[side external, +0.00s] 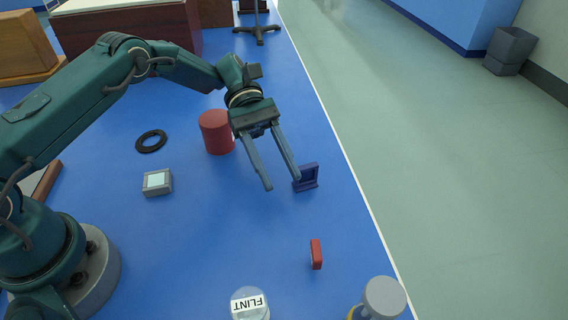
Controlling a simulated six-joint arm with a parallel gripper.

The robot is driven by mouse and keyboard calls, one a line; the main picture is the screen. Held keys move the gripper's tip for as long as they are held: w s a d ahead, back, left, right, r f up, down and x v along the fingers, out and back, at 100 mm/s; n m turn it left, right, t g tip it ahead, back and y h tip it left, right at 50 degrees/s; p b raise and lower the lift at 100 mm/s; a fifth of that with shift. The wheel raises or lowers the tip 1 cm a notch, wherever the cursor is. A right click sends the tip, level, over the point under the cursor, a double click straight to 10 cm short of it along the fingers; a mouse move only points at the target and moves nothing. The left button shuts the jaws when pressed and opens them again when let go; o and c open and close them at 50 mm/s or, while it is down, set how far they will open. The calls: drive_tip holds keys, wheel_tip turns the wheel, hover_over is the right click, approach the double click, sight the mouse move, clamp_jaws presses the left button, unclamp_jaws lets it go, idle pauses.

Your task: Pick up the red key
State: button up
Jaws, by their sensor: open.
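A small red block (316,254), which looks like the red key, stands on the blue bench top toward the front right. My gripper (283,184) is open and empty. Its two long fingers point down toward the front, above the bench and behind the red block in the picture. The fingers are clear of the red block. A larger red cylinder (216,133) stands behind and left of the fingers.
A dark blue holder (306,178) stands right by the fingertips. A jar labelled FLINT (250,304) and a grey-topped mug (384,297) stand at the front. A grey box (157,182) and black ring (151,141) lie left. The bench's right edge (352,180) is close.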

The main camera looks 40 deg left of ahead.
sight(306, 252)
drive_tip(key=shift+s+d+f, duration=0.1)
drive_tip(key=shift+s+f, duration=0.3)
drive_tip(key=shift+f, duration=0.4)
drive_tip(key=x, duration=1.1)
drive_tip(key=shift+s+d, duration=0.15)
drive_tip(key=shift+d, duration=0.15)
drive_tip(key=shift+c, duration=0.4)
clamp_jaws()
